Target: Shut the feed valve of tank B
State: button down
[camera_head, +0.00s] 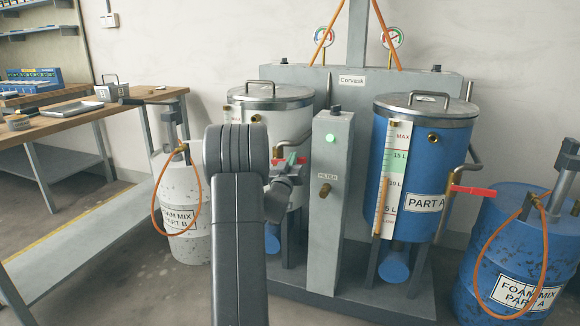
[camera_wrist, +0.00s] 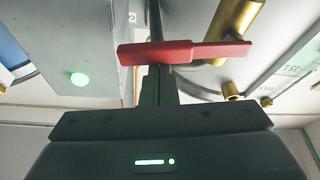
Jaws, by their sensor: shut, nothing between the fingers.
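The white tank (camera_head: 293,125) stands left of the grey filter post, its front partly hidden by my arm. Small parts of its red valve lever (camera_head: 301,160) show beside my gripper (camera_head: 285,178). In the wrist view the red lever (camera_wrist: 187,52) lies across the picture, with a brass valve pipe (camera_wrist: 238,28) behind its right part. My shut, empty gripper (camera_wrist: 158,85) points at the lever's left half, close to it; I cannot tell whether they touch. The blue tank (camera_head: 425,150), labelled PART A, has its own red lever (camera_head: 473,190) pointing right.
The grey filter post (camera_head: 331,200) with a green light (camera_head: 330,138) stands close right of my gripper. A white FOAM MIX PART B drum (camera_head: 183,215) is at left, a blue PART A drum (camera_head: 520,235) at right. A workbench (camera_head: 70,120) is at far left.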

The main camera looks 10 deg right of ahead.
jog(key=shift+s+d+f+b, duration=0.1)
jog(key=shift+d+f+b, duration=0.05)
jog(key=shift+f+b, duration=0.45)
jog(key=shift+f, duration=0.15)
notch_tip(320, 180, up, 4)
jog(key=p, duration=0.1)
jog(key=p+v, duration=0.1)
jog(key=v, duration=0.9)
jog(key=shift+a+p, duration=0.25)
jog(key=shift+p, duration=0.05)
jog(key=shift+w, duration=0.2)
jog(key=w+d+b, duration=0.2)
jog(key=w+d, duration=0.3)
jog(key=w, duration=0.2)
jog(key=shift+w+d+f+b, duration=0.15)
jog(key=shift+w+f+b, duration=0.2)
jog(key=shift+w+b, duration=0.05)
